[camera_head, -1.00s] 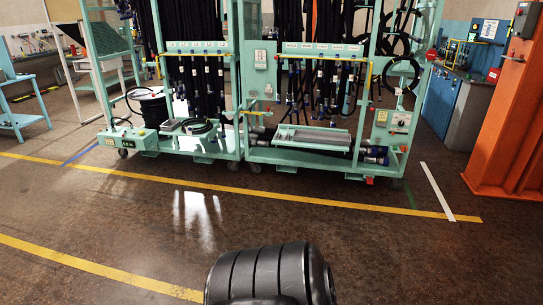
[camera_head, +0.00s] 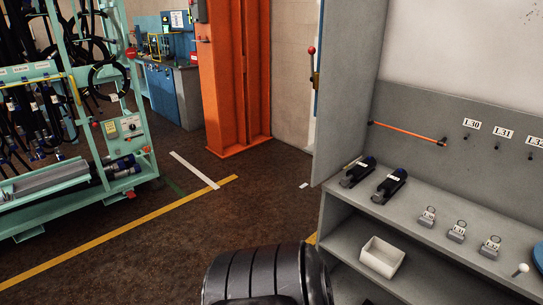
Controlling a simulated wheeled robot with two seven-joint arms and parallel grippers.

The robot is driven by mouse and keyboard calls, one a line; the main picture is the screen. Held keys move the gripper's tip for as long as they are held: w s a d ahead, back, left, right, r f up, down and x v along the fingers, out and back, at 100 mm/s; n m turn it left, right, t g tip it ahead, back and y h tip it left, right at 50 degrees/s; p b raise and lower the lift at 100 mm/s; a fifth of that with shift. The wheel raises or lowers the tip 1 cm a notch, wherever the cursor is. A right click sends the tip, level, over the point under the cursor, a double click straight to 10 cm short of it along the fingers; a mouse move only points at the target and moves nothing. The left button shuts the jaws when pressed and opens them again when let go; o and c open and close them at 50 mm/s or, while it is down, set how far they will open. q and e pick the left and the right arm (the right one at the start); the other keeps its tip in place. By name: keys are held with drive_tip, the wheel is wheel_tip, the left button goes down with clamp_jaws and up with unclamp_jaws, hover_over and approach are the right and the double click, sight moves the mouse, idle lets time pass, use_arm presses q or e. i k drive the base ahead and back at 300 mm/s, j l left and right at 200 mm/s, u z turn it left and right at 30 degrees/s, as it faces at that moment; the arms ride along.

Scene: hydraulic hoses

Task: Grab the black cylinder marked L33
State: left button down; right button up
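No cylinder with a readable L33 mark shows. Two black cylindrical parts with blue ends lie side by side on the grey workbench top at the right, one farther back (camera_head: 358,172) and one nearer (camera_head: 390,186). Any marks on them are too small to read. On the panel behind are hooks under the labels L30 (camera_head: 472,124) and L31 (camera_head: 503,133), and a label cut off by the right edge (camera_head: 535,141). Neither gripper is in view.
Small grey tagged blocks (camera_head: 457,231) stand on the workbench (camera_head: 405,207). A white bin (camera_head: 382,257) sits on the shelf below. A turquoise hose rack (camera_head: 135,185) is at left, an orange column (camera_head: 236,75) behind. The floor between is clear.

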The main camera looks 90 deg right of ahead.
sight(385, 190)
drive_tip(key=l+z, duration=0.1)
drive_tip(key=z, duration=3.6)
drive_tip(key=l, duration=0.1)
